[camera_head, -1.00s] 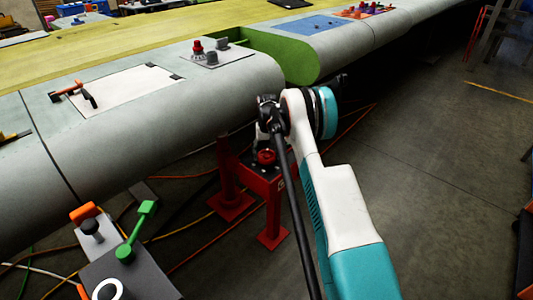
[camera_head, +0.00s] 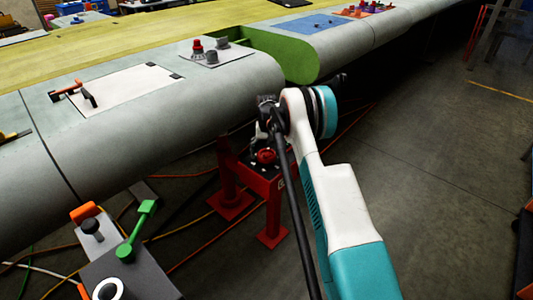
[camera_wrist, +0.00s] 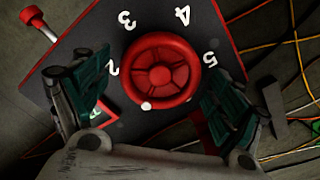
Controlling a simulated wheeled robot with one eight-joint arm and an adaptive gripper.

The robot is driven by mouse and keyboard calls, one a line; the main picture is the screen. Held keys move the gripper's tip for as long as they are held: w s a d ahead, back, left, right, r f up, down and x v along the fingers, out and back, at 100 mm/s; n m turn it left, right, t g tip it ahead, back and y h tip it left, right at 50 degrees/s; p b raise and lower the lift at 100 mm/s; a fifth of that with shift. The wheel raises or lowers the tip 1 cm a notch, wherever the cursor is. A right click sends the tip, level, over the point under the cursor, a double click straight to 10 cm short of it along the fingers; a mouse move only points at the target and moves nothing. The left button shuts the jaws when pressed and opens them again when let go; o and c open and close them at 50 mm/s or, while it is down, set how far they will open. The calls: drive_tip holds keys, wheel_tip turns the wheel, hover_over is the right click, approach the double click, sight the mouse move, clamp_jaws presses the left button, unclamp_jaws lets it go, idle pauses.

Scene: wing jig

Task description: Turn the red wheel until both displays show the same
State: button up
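The red wheel (camera_wrist: 161,71) sits on a dark panel (camera_wrist: 110,40) with white numbers around it; 2, 3, 4 and 5 are readable in the wrist view. A white dot marks the wheel's lower rim. My gripper (camera_wrist: 158,98) is open, with one dark green-padded finger on each side of the wheel and gaps to its rim. In the head view the wheel (camera_head: 265,156) tops a red stand, below my gripper (camera_head: 266,122). A small green patch in a red frame (camera_wrist: 97,113) is partly hidden by the left finger. I cannot read either display.
A red-knobbed lever (camera_wrist: 36,20) stands at the panel's corner. The grey wing (camera_head: 120,140) runs above and behind the stand. A grey box (camera_head: 125,270) with a green lever is at lower left. Cables cross the floor; the floor at right is mostly clear.

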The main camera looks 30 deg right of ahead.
drive_tip(key=shift+r, duration=0.15)
wheel_tip(320, 180, up, 12)
idle(0.7)
wheel_tip(320, 180, up, 14)
drive_tip(key=f+n+t, duration=0.1)
drive_tip(key=t, duration=0.1)
hover_over(266, 154)
drive_tip(key=s+a, duration=0.6)
drive_tip(key=a, duration=0.1)
drive_tip(key=s+a+r+n+t, duration=0.1)
drive_tip(key=s+a+r+n, duration=0.1)
drive_tip(key=s+a+r, duration=0.7)
drive_tip(key=s+a+f+n+t, duration=0.1)
drive_tip(key=s+a+t, duration=0.1)
drive_tip(key=s, duration=1.2)
drive_tip(key=s+a+f+n+t, duration=0.1)
drive_tip(key=s+a, duration=0.4)
drive_tip(key=s, duration=1)
drive_tip(key=shift+f+n+t, duration=0.4)
drive_tip(key=shift+t, duration=0.2)
